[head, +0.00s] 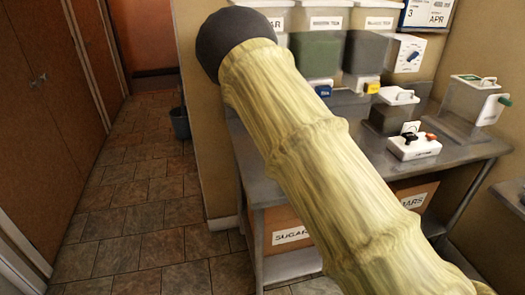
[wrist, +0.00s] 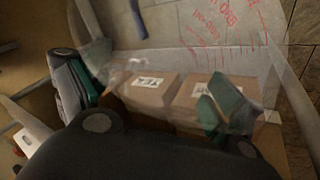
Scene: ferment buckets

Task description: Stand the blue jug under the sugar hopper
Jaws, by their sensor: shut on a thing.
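In the wrist view, my gripper (wrist: 152,98) has its green-padded fingers on both sides of a clear-walled jug (wrist: 185,35) with red printed marks and a blue strip; I take this as the blue jug. The gripper is shut on it, and brown boxes show beyond. The head view shows neither gripper nor jug; my arm covers its middle. The sugar hopper (head: 262,3) stands at the left of the row on the bench, with only a label ending "AR" showing. My arm hides its lower part and the spot under it.
Beside it stand a green-filled hopper (head: 317,52) with a blue tap and a dark-filled hopper (head: 364,52) with a yellow tap. A bin (head: 180,123) stands on the open tiled floor.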

